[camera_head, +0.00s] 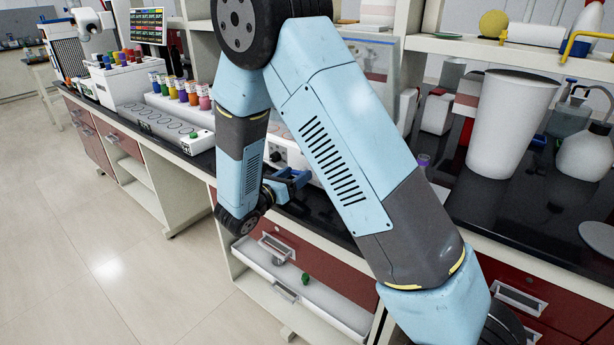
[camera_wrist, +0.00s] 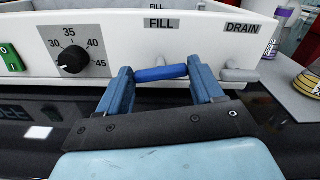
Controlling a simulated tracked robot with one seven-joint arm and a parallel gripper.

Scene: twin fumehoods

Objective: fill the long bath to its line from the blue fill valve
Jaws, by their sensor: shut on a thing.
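The long bath shows in the wrist view as a white front panel (camera_wrist: 215,50) with FILL and DRAIN labels. Its interior is barely in view, and neither water level nor line can be made out. The blue fill valve (camera_wrist: 160,73) is a bar handle under the FILL label, lying nearly level with a slight tilt. My gripper (camera_wrist: 161,76) has its two blue fingers at either end of this handle, shut on it. In the head view my gripper (camera_head: 291,180) is at the bath's front (camera_head: 292,155), which is mostly hidden behind my arm.
A grey drain handle (camera_wrist: 238,75) is right of the fill valve. A dial (camera_wrist: 73,59) and green switch (camera_wrist: 11,58) are left. A large white container (camera_head: 510,125) stands on the black benchtop at right.

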